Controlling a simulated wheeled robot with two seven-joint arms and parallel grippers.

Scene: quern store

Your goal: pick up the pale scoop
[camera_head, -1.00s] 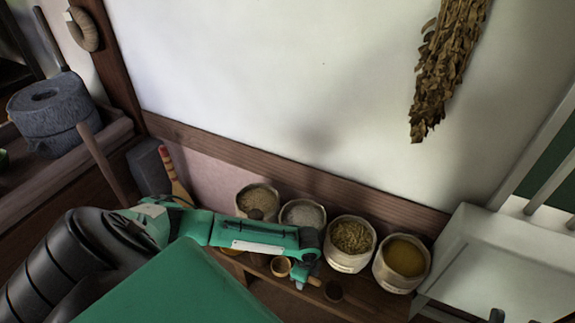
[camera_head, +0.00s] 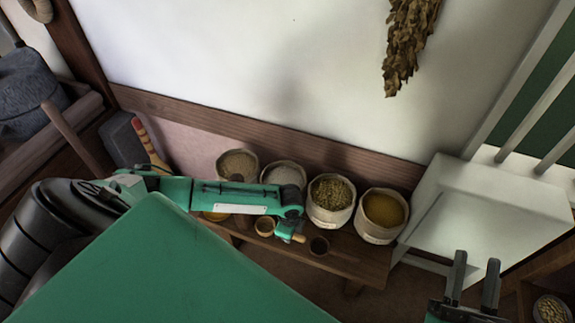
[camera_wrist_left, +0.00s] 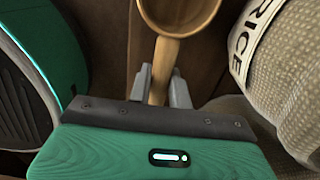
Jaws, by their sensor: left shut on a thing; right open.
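The pale wooden scoop (camera_wrist_left: 168,40) is in the left wrist view, its round bowl at the top and its handle running down between my fingers. My left gripper (camera_wrist_left: 162,86) is shut on that handle. In the head view the scoop's bowl (camera_head: 265,227) shows left of my left gripper (camera_head: 284,233), low over the bench in front of the sacks. I cannot tell whether it touches the bench. My arm hides part of the scoop there. My right gripper (camera_head: 476,262) is open and empty at the lower right, away from the scoop.
Sacks of grain (camera_head: 331,197) stand along the wall on a low bench (camera_head: 365,258); one labelled RICE (camera_wrist_left: 290,75) is close beside my left gripper. A white cabinet (camera_head: 490,207) stands at the right.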

